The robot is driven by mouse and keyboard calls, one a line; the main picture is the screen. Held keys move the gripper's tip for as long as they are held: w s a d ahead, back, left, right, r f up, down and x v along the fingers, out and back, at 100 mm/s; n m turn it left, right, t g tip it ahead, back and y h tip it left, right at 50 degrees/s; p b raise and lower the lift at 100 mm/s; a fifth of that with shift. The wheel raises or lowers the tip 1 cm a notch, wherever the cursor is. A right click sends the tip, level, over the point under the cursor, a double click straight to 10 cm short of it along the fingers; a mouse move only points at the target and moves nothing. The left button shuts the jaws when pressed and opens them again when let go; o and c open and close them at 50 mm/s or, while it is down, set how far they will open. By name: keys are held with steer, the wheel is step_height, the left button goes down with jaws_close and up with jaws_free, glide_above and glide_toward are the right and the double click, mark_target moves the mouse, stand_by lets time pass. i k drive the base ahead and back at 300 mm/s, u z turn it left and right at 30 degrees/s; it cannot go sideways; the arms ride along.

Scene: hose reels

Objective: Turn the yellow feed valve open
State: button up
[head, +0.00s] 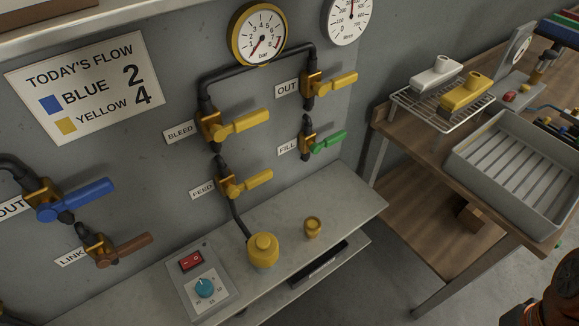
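The yellow feed valve (247,183) is on the grey wall panel in the head view, just right of its FEED label (202,189). Its yellow lever points right and slightly up, crosswise to the black pipe. A dark hose (238,217) runs down from the valve to a yellow pump-like canister (263,251) on the shelf. My gripper is not in view.
Other levers nearby are yellow BLEED (243,123), yellow OUT (335,84), green FILL (327,142), blue OUT (80,199) and brown LINK (128,246). A switch box (215,308) sits on the shelf (347,211). A wooden bench (415,148) holds a grey tray (475,160).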

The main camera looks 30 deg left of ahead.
mark_target(233, 191)
steer(key=k, duration=1.25)
steer(key=u, duration=1.8)
steer(key=i, duration=0.5)
steer(key=u, duration=0.05)
